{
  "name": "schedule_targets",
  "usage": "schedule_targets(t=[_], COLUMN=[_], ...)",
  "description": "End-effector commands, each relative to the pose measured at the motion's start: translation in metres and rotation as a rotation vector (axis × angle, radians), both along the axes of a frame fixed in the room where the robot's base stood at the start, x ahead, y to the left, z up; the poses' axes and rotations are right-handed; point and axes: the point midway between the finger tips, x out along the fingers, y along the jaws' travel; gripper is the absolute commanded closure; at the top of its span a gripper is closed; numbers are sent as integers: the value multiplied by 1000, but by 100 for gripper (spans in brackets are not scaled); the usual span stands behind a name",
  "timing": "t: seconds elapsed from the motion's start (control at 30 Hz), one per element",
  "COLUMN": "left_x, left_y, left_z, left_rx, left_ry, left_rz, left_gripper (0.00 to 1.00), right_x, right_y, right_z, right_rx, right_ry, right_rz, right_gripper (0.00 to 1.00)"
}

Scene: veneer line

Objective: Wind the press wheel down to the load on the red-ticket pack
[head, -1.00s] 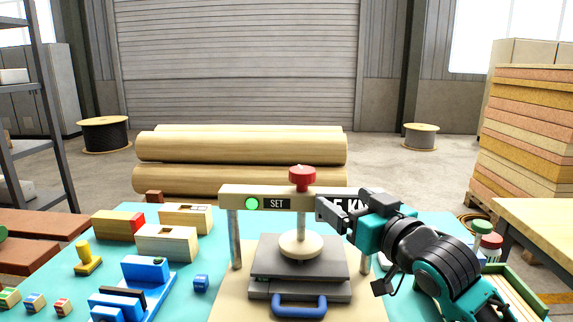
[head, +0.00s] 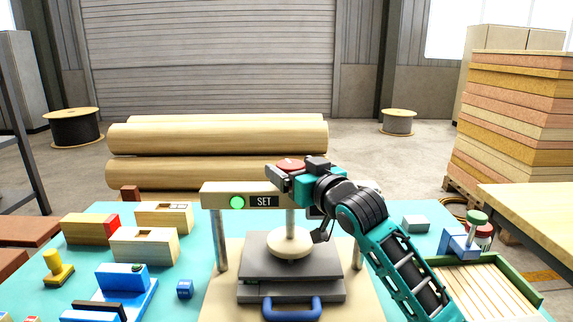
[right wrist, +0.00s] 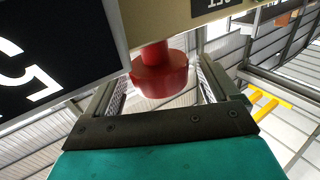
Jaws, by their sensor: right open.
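The press wheel (head: 291,162), a red knob, tops the screw of the press frame (head: 230,195). In the right wrist view the red wheel (right wrist: 158,78) sits between the two fingers with gaps at its sides. My right gripper (head: 277,178) is open around or just in front of the wheel; contact is not clear. Below, the round pale press foot (head: 289,245) rests on or just above the grey plates (head: 262,268). A green lamp (head: 237,202) glows beside the SET label. My arm hides most of the load display. I cannot make out a red ticket. My left gripper is not in view.
Wooden blocks (head: 145,246), one red-ended (head: 90,229), and a blue fixture (head: 125,283) lie left of the press. A slatted green-edged tray (head: 485,290) stands right. A blue handle (head: 291,309) juts from the press front. Logs (head: 215,138) lie behind.

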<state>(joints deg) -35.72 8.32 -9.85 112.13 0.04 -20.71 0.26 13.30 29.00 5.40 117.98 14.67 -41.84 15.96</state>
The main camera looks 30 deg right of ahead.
Motion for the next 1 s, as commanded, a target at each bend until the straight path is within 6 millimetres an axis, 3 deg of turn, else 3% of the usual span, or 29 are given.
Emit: schedule_targets(t=[0.23, 0.6, 1.0], left_x=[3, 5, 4], left_y=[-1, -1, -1], left_z=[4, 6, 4], left_rx=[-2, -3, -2], left_ry=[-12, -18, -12], left_rz=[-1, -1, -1], left_gripper=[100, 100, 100], right_x=[26, 31, 30], right_y=[-1, -1, -1], right_z=[0, 0, 0], right_rx=[1, 0, 0], right_ry=[-1, 0, 0], right_rz=[0, 1, 1], right_gripper=[12, 12, 50])
